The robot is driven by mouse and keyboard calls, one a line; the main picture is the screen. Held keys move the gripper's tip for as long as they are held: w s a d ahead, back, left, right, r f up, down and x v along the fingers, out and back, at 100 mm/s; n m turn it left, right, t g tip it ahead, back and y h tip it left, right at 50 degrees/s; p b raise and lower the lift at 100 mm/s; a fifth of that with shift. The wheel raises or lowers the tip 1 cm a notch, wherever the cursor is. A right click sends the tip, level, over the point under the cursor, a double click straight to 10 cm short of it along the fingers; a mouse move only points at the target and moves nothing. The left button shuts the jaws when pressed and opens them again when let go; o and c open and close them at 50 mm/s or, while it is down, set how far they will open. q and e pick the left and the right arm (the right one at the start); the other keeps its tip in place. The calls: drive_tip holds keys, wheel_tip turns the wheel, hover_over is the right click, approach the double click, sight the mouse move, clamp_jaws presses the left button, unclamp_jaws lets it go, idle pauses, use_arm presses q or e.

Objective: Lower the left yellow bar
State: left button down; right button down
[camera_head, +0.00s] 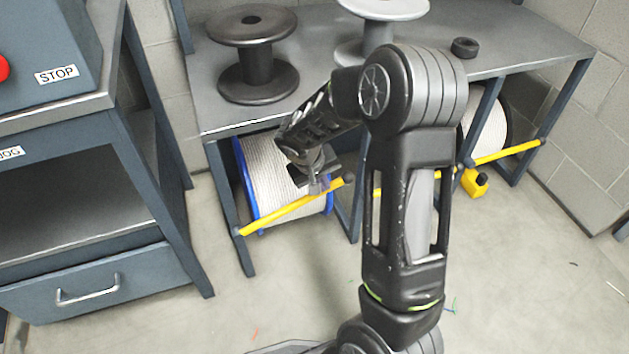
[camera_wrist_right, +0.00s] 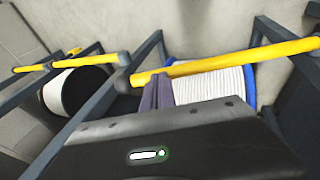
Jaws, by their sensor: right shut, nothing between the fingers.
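The left yellow bar (camera_head: 285,216) runs across the front of the left bay, before a white cable reel with blue flanges (camera_head: 262,165). Its left end meets the bay's left post, and its right end is by a black knob near the middle post. It also shows in the right wrist view (camera_wrist_right: 230,64). My right gripper (camera_head: 316,188) is shut and empty at the bar, near its right end. In the right wrist view its fingers (camera_wrist_right: 157,92) are together just under the bar; I cannot tell whether they touch it. My left gripper is not in view.
A second yellow bar (camera_head: 505,153) crosses the right bay before another reel (camera_head: 488,125). A yellow block (camera_head: 474,182) is beside it. Empty spools (camera_head: 254,85) stand on the bench top (camera_head: 510,42). A cabinet with a drawer (camera_head: 90,285) stands left. Floor in front is mostly clear.

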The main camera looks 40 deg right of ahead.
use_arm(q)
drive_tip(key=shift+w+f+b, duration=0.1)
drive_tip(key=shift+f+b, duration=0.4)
use_arm(e)
wheel_tip(320, 180, down, 9)
drive_tip(key=s+d+t+y, duration=0.1)
drive_tip(key=d+y, duration=0.1)
drive_tip(key=shift+d+f+y, duration=0.15)
drive_tip(key=shift+d+y, duration=0.15)
drive_tip(key=shift+d, duration=0.1)
drive_tip(key=shift+s+f, duration=0.1)
drive_tip(key=shift+s, duration=0.05)
